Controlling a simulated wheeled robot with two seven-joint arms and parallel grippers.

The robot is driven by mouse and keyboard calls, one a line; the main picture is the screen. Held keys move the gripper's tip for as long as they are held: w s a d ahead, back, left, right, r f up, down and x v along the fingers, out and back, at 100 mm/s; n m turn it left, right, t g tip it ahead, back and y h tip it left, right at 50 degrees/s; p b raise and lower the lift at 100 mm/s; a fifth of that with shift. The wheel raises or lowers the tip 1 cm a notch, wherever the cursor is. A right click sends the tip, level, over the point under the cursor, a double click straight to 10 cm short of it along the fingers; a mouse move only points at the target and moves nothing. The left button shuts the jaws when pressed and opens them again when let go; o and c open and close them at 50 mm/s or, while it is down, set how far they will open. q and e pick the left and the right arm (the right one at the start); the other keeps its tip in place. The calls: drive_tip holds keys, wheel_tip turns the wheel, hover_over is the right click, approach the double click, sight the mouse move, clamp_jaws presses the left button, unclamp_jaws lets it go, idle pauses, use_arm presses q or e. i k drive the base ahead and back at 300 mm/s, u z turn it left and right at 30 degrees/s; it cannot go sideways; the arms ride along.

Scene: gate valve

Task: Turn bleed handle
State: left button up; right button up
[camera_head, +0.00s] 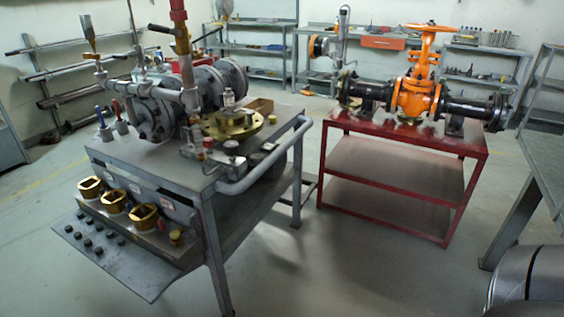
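An orange gate valve (414,96) with an orange handwheel (430,27) stands upright between black flanged pipe sections on a red table (395,143). A grey pipe and valve assembly (150,100) stands on the grey workbench at left. Small handles show there, one blue (99,113) and one red (116,107), side by side near the bench's left edge. I cannot tell which handle is the bleed handle; the small parts are too fine to make out. Neither of my grippers is in view.
The grey workbench (228,188) has a tubular rail (268,166) on its right side and brass fittings (115,200) on a lower front shelf. Open floor (350,260) lies in front of the red table. A grey table (548,165) stands at right, and shelves (262,50) line the back wall.

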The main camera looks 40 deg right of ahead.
sight(188, 130)
drive_tip(key=z, duration=0.85)
drive_tip(key=i, duration=1.15)
drive_tip(key=u, duration=0.15)
drive_tip(key=k, duration=0.9)
drive_tip(key=z, duration=0.75)
drive_tip(key=i, duration=0.8)
drive_tip(key=u, duration=0.1)
